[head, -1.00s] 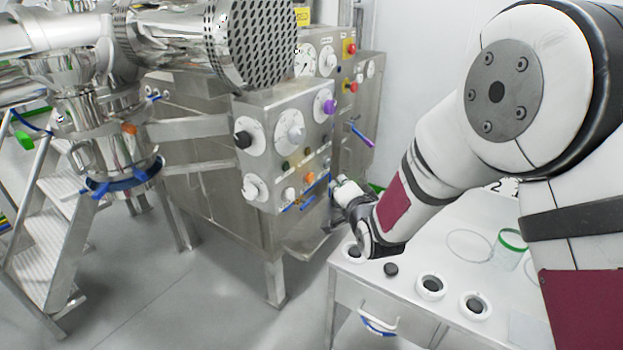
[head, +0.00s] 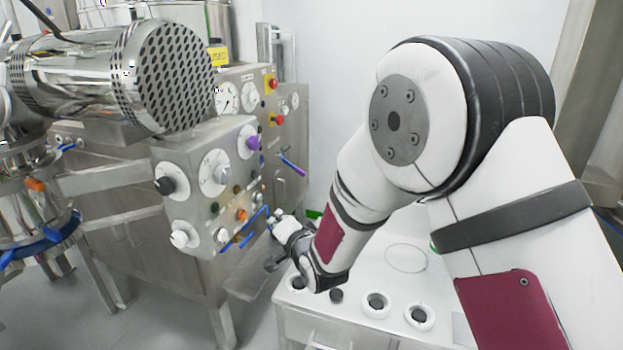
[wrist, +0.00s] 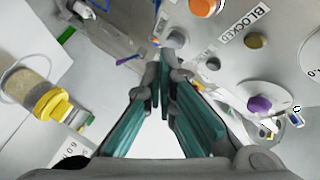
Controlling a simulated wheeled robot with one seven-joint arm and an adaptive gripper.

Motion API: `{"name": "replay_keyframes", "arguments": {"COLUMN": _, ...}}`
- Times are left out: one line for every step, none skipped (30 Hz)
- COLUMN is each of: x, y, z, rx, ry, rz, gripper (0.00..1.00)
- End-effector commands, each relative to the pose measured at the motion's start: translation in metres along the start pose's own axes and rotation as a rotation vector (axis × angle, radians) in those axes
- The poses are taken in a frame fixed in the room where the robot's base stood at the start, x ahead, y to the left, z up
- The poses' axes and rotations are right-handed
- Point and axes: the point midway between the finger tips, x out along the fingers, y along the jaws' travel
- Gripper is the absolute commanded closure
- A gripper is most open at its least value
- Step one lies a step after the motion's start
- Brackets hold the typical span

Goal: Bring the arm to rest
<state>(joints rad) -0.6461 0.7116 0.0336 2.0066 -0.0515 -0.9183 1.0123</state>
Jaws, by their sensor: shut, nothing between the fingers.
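My gripper (wrist: 163,78) is shut and empty in the wrist view, its green-padded fingers drawn together at the tips. Its tips appear in front of the steel control panel (wrist: 225,80), near a grey knob (wrist: 176,39); I cannot tell whether they touch. In the head view my arm is bent, reaching down and left over the white bench (head: 345,320) toward the panel's lower right corner. The gripper is small there, and its fingers cannot be made out clearly.
The control panel (head: 200,150) carries knobs, buttons and blue handles (head: 243,235) close to my wrist. Round white-rimmed holders (head: 376,304) line the bench front. A yellow-lidded jar (wrist: 52,104) shows at left in the wrist view. Open floor lies at the lower left.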

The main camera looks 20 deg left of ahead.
Motion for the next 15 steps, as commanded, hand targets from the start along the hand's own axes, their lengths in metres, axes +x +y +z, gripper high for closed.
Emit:
{"name": "replay_keyframes", "arguments": {"x": 0.0, "y": 0.0, "z": 0.0, "rx": 0.0, "ry": 0.0, "rz": 0.0, "gripper": 1.0}}
{"name": "replay_keyframes", "arguments": {"x": -0.001, "y": 0.0, "z": -0.002, "rx": -0.002, "ry": 0.001, "rz": 0.002, "gripper": 1.0}}
{"name": "replay_keyframes", "arguments": {"x": -0.003, "y": -0.002, "z": -0.007, "rx": -0.009, "ry": 0.004, "rz": 0.009, "gripper": 1.0}}
{"name": "replay_keyframes", "arguments": {"x": -0.005, "y": -0.002, "z": -0.013, "rx": -0.016, "ry": 0.006, "rz": 0.018, "gripper": 1.0}}
{"name": "replay_keyframes", "arguments": {"x": -0.009, "y": -0.003, "z": -0.02, "rx": -0.026, "ry": 0.01, "rz": 0.029, "gripper": 1.0}}
{"name": "replay_keyframes", "arguments": {"x": -0.015, "y": -0.004, "z": -0.032, "rx": -0.042, "ry": 0.013, "rz": 0.05, "gripper": 1.0}}
{"name": "replay_keyframes", "arguments": {"x": -0.02, "y": -0.005, "z": -0.042, "rx": -0.058, "ry": 0.016, "rz": 0.068, "gripper": 1.0}}
{"name": "replay_keyframes", "arguments": {"x": -0.027, "y": -0.006, "z": -0.054, "rx": -0.074, "ry": 0.019, "rz": 0.089, "gripper": 1.0}}
{"name": "replay_keyframes", "arguments": {"x": -0.038, "y": -0.006, "z": -0.07, "rx": -0.099, "ry": 0.02, "rz": 0.122, "gripper": 1.0}}
{"name": "replay_keyframes", "arguments": {"x": -0.048, "y": -0.006, "z": -0.082, "rx": -0.118, "ry": 0.021, "rz": 0.148, "gripper": 1.0}}
{"name": "replay_keyframes", "arguments": {"x": -0.058, "y": -0.007, "z": -0.093, "rx": -0.138, "ry": 0.02, "rz": 0.175, "gripper": 1.0}}
{"name": "replay_keyframes", "arguments": {"x": -0.073, "y": -0.006, "z": -0.108, "rx": -0.163, "ry": 0.018, "rz": 0.212, "gripper": 1.0}}
{"name": "replay_keyframes", "arguments": {"x": -0.084, "y": -0.006, "z": -0.119, "rx": -0.182, "ry": 0.015, "rz": 0.238, "gripper": 1.0}}
{"name": "replay_keyframes", "arguments": {"x": -0.096, "y": -0.005, "z": -0.129, "rx": -0.2, "ry": 0.012, "rz": 0.265, "gripper": 1.0}}
{"name": "replay_keyframes", "arguments": {"x": -0.112, "y": -0.005, "z": -0.141, "rx": -0.223, "ry": 0.007, "rz": 0.3, "gripper": 1.0}}
